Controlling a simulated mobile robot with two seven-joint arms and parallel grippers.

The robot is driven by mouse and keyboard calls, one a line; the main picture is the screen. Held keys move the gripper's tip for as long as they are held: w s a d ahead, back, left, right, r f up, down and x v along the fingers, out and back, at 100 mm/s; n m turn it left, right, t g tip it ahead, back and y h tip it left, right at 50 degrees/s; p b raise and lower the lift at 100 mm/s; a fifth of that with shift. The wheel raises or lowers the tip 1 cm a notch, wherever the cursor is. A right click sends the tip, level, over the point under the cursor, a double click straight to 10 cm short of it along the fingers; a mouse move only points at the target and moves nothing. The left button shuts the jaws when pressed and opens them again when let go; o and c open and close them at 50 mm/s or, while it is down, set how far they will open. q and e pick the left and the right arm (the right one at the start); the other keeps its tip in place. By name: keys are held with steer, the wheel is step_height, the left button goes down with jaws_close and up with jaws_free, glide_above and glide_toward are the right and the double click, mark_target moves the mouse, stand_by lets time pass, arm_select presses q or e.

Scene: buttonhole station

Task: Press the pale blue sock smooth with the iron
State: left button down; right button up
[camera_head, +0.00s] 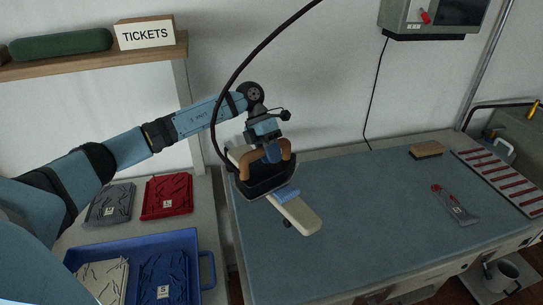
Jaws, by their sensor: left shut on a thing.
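The pale blue sock (288,195) lies on a narrow cream pressing board (303,218) at the left part of the blue-grey table. The iron (262,183) has a dark body and a brown handle. It is over the board and hides part of it, perhaps part of the sock too. I cannot tell whether its sole touches the sock. My left gripper (270,152) is shut on the iron's handle, coming from above. A dark hose or cable runs up from the iron. My right gripper is not in view.
The table (350,210) is mostly clear right of the board. A brush (426,150), a small tool with a red end (455,204) and a striped panel (505,180) lie at the right.

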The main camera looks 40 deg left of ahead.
arm_select(q)
steer(key=shift+w+a+r, duration=0.1)
steer(key=shift+w+a, duration=0.1)
steer(key=shift+a, duration=0.3)
steer(key=shift+w+a, duration=0.1)
steer(key=shift+a, duration=0.2)
steer(key=shift+w+a+b, duration=0.15)
steer(key=shift+a+b, duration=0.2)
steer(key=shift+a, duration=0.05)
steer(key=shift+w+a, duration=0.1)
steer(key=shift+a, duration=0.25)
steer(key=shift+w+a+b, duration=0.2)
steer(key=shift+a+b, duration=0.05)
steer(key=shift+a, duration=0.35)
steer(key=shift+w+a+b, duration=0.2)
steer(key=shift+a, duration=0.4)
steer(key=shift+s+d, duration=0.1)
steer(key=shift+d, duration=0.1)
steer(key=shift+s+d, duration=0.2)
steer(key=shift+d, duration=0.45)
steer(key=shift+s+d+p, duration=0.15)
steer(key=shift+d+p, duration=0.15)
steer(key=shift+d, duration=0.1)
steer(key=shift+s+d, duration=0.1)
steer(key=shift+d, duration=0.25)
